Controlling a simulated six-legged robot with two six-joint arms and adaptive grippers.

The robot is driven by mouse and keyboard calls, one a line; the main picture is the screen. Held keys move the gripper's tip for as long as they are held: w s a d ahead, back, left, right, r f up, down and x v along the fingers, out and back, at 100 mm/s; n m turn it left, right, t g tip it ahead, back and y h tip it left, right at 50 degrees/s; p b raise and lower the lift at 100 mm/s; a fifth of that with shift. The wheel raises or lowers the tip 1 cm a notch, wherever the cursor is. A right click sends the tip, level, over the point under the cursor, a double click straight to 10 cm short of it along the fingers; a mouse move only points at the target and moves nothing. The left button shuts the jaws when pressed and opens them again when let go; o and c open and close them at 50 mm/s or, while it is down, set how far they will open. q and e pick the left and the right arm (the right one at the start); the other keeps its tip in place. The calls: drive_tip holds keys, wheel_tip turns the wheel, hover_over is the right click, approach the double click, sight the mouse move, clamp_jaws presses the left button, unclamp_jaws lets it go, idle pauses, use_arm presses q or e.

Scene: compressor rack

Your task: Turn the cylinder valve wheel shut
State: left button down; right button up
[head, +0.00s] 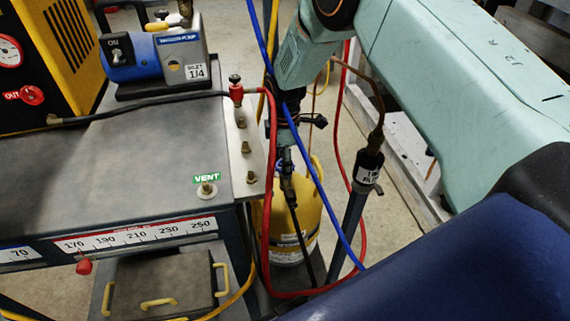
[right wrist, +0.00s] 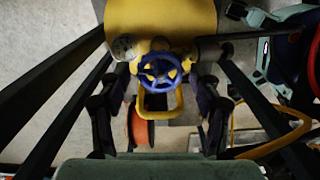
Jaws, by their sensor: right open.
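The valve wheel (right wrist: 160,72) is a blue ring with spokes, with yellow showing behind it, in the middle of the right wrist view. It sits by the end of a yellow cylinder (right wrist: 165,18). My right gripper (right wrist: 164,92) is open, its dark fingers to the left and right of the wheel with gaps between; I cannot tell whether they reach its depth. In the head view the yellow cylinder (head: 285,235) stands beside the bench, and my right gripper (head: 286,163) hangs above it. The wheel is not distinguishable there. My left gripper is not in view.
Red and blue hoses (head: 318,185) hang close to my right gripper. A dark upright filter (head: 369,168) with a copper line stands to its right. The grey bench (head: 130,165) with a vent port lies to the left. An orange disc (right wrist: 140,127) shows below the wheel.

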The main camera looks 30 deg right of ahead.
drive_tip(key=n, duration=0.5)
drive_tip(key=shift+r+n, duration=0.15)
drive_tip(key=shift+n, duration=0.15)
drive_tip(key=n, duration=0.3)
drive_tip(key=shift+p, duration=0.3)
drive_tip(key=n, duration=0.4)
drive_tip(key=shift+n, duration=0.3)
drive_tip(key=c, duration=0.9)
